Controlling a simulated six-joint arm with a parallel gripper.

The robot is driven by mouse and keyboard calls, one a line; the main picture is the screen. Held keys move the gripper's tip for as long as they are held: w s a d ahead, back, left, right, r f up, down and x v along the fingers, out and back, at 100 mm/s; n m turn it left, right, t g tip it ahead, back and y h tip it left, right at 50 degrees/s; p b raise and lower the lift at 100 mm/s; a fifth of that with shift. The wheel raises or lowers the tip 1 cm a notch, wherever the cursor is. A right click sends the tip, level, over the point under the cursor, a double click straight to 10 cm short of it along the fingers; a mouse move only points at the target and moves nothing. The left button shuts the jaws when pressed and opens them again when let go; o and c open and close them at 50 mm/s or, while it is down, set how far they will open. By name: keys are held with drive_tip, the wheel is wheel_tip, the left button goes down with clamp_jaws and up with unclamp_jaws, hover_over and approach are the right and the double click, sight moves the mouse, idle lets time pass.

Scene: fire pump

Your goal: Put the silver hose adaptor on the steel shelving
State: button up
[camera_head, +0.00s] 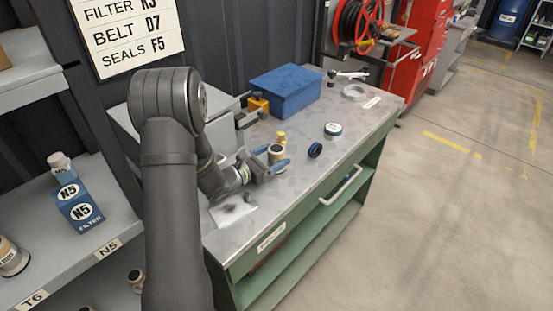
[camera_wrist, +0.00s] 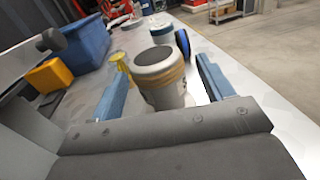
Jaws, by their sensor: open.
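A short cylinder (camera_head: 276,153) with a grey top, tan band and pale lower body stands upright on the workbench; I cannot tell for sure that it is the silver hose adaptor. My gripper (camera_head: 271,159) is open, with its blue fingers on either side of this cylinder. In the wrist view the cylinder (camera_wrist: 160,78) stands between the fingers, with gaps on both sides. The steel shelving (camera_head: 97,215) is at the left, with labels N5 and T6. A blue N5 filter box (camera_head: 78,207) and a tan-banded can (camera_head: 12,257) stand on it.
The workbench (camera_head: 330,170) also holds a blue bin (camera_head: 285,90), a yellow-orange block (camera_head: 258,105), a small yellow item (camera_head: 281,136), a dark blue ring (camera_head: 315,150), a round tin (camera_head: 333,130) and a pale ring (camera_head: 355,92). The shelf has bare room near its right part.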

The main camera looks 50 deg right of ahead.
sight(283, 148)
drive_tip(key=d, duration=0.3)
drive_tip(key=shift+s, duration=0.25)
drive_tip(key=c, duration=1.4)
drive_tip(key=shift+o, duration=0.2)
drive_tip(key=shift+r, duration=0.1)
drive_tip(key=shift+r, duration=0.5)
drive_tip(key=r, duration=0.2)
drive_tip(key=s+r, duration=0.1)
drive_tip(key=shift+r, duration=0.35)
drive_tip(key=s+r, duration=0.6)
drive_tip(key=s, duration=0.4)
drive_tip(key=shift+s, duration=0.3)
